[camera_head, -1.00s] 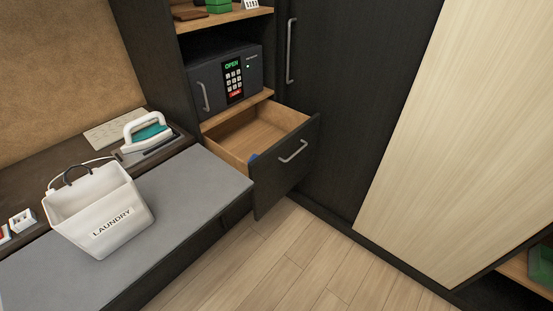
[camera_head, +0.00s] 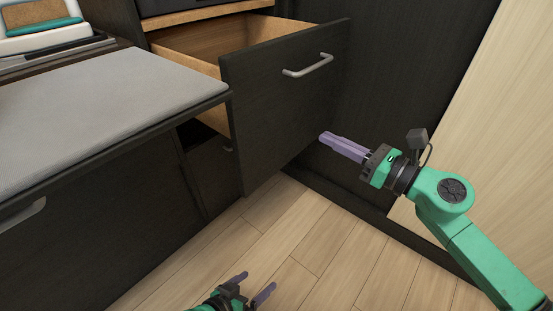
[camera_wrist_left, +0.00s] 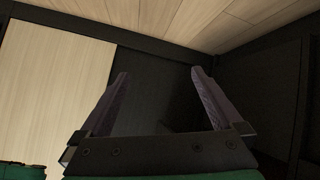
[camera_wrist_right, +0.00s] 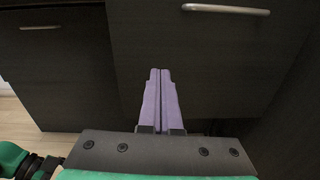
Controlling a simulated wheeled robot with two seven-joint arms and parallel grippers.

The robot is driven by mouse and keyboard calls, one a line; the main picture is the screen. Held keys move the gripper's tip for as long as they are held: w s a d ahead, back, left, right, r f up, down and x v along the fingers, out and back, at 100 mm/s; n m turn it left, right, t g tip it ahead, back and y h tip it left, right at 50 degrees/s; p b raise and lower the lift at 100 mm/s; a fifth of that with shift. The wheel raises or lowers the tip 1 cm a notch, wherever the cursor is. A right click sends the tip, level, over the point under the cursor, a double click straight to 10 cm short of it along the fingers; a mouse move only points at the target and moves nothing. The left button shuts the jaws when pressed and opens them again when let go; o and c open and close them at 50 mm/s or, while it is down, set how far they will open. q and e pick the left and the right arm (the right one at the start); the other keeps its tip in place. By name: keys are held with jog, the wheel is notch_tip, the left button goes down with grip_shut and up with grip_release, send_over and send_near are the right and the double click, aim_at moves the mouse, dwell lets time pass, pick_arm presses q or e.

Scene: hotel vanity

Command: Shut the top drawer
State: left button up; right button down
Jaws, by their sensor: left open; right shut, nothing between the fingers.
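The top drawer (camera_head: 285,105) is pulled out, with its dark front and light wooden inside showing in the head view. A metal bar handle (camera_head: 308,66) sits on its front. My right gripper (camera_head: 323,137) is shut and empty, to the right of the drawer front and below its handle. The right wrist view shows the shut fingers (camera_wrist_right: 160,72) pointing at the dark front, with the handle (camera_wrist_right: 226,9) above; whether they touch cannot be told. My left gripper (camera_head: 256,284) is open and empty, low over the floor in front of the cabinet.
A grey-topped bench (camera_head: 90,105) stands left of the drawer. An iron (camera_head: 40,25) stands at the upper left. Dark panels and a light wooden panel (camera_head: 480,150) are at the right. The wooden floor (camera_head: 320,245) in front is clear.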

jog(key=a+n, duration=0.1)
jog(key=a, duration=0.1)
jog(key=p, duration=0.2)
send_near(266, 114)
jog(key=x, duration=0.6)
jog(key=shift+w+a, duration=0.1)
jog(key=shift+w, duration=0.05)
pick_arm(q)
jog(key=a+r+g, duration=0.1)
jog(key=a+r+y, duration=0.1)
jog(key=shift+a+g, duration=0.4)
pick_arm(e)
jog(key=shift+w+a, duration=0.15)
jog(key=shift+a, duration=0.05)
